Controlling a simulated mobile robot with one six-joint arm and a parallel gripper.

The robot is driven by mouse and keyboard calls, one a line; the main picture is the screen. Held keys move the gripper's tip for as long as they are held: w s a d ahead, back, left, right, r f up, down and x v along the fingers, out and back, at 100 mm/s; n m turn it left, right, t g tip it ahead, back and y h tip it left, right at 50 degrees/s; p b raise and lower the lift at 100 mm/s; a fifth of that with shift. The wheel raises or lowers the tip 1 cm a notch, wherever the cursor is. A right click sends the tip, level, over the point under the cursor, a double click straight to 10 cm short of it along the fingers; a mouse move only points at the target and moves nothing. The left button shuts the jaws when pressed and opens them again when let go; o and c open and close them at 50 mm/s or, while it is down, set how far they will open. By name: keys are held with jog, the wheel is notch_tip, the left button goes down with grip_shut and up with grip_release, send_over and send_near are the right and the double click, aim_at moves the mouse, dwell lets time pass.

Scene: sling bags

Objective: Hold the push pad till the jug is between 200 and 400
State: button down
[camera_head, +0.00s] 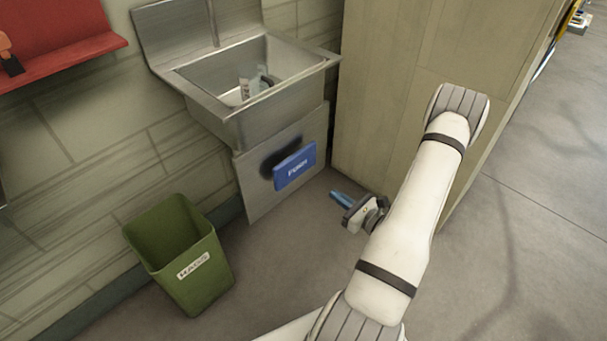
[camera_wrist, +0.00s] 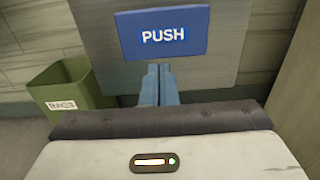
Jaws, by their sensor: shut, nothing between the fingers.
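The blue push pad (camera_head: 295,167) is on the steel panel under the sink. In the wrist view the pad (camera_wrist: 162,33) shows its word PUSH upright, at top centre. My gripper (camera_head: 336,196) has blue fingers, shut and empty. In the head view they point at the panel from the right of the pad, with a visible gap. In the wrist view the fingertips (camera_wrist: 159,67) appear just below the pad's lower edge. A small clear jug (camera_head: 257,84) with a dark handle seems to stand in the sink basin. Its scale and water level are too small to read.
The steel sink (camera_head: 192,92) hangs on the tiled wall. A green bin (camera_head: 185,290) stands on the floor left of the panel. A tall beige cabinet (camera_head: 385,90) stands close on the right. A red shelf (camera_head: 75,57) is at upper left. Floor in front of the panel is clear.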

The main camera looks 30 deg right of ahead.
aim_at(296, 168)
jog(key=b+x, duration=0.2)
jog(key=x, duration=1.2)
